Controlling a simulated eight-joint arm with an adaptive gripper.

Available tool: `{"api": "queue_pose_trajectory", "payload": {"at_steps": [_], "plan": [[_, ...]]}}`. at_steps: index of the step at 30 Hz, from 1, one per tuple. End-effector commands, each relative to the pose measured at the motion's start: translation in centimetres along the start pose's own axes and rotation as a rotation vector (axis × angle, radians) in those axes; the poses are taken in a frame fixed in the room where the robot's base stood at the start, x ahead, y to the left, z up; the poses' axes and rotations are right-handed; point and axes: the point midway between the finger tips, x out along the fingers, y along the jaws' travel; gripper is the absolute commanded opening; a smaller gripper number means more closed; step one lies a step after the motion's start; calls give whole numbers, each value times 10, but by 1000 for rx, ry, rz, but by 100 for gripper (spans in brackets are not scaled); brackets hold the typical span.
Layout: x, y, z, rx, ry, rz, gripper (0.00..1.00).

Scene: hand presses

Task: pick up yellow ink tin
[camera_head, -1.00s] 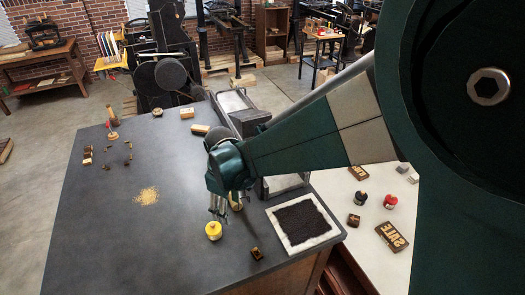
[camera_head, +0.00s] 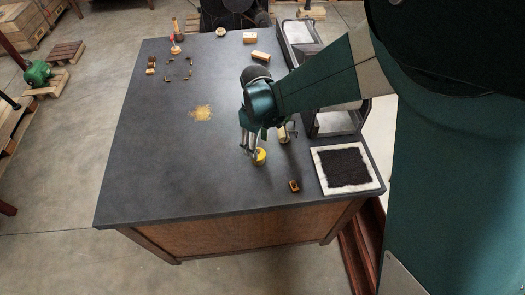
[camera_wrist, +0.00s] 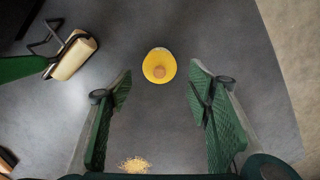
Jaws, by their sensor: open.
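The yellow ink tin (camera_head: 260,157) stands on the dark tabletop near its front right part. In the wrist view the tin (camera_wrist: 159,66) shows from above as a yellow disc with a tan knob in its middle. My gripper (camera_head: 250,147) is just left of the tin in the head view and partly overlaps it. In the wrist view my gripper (camera_wrist: 160,85) is open, with one green finger to each side and the tin centred just beyond the fingertips. The fingers hold nothing. I cannot tell the exact height of the fingertips above the table.
A brayer (camera_wrist: 74,55) with a pale roller lies left of the tin in the wrist view. A small brown block (camera_head: 294,186) and a white-bordered black pad (camera_head: 347,168) are to the right. A golden powder pile (camera_head: 201,112) lies left. The front left tabletop is clear.

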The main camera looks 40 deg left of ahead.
Motion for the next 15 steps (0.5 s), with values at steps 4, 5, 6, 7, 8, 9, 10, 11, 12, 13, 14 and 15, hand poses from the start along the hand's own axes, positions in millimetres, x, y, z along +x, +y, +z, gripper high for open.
{"api": "queue_pose_trajectory", "payload": {"at_steps": [4,5,6,7,8,9,10,11,12,13,14,15], "plan": [[11,0,0,0,0,0,50],[13,0,0,0,0,0,50],[16,0,0,0,0,0,50],[17,0,0,0,0,0,50],[18,0,0,0,0,0,50],[19,0,0,0,0,0,50],[19,0,0,0,0,0,50],[20,0,0,0,0,0,50],[20,0,0,0,0,0,50],[19,0,0,0,0,0,50],[19,0,0,0,0,0,50],[19,0,0,0,0,0,50]]}}
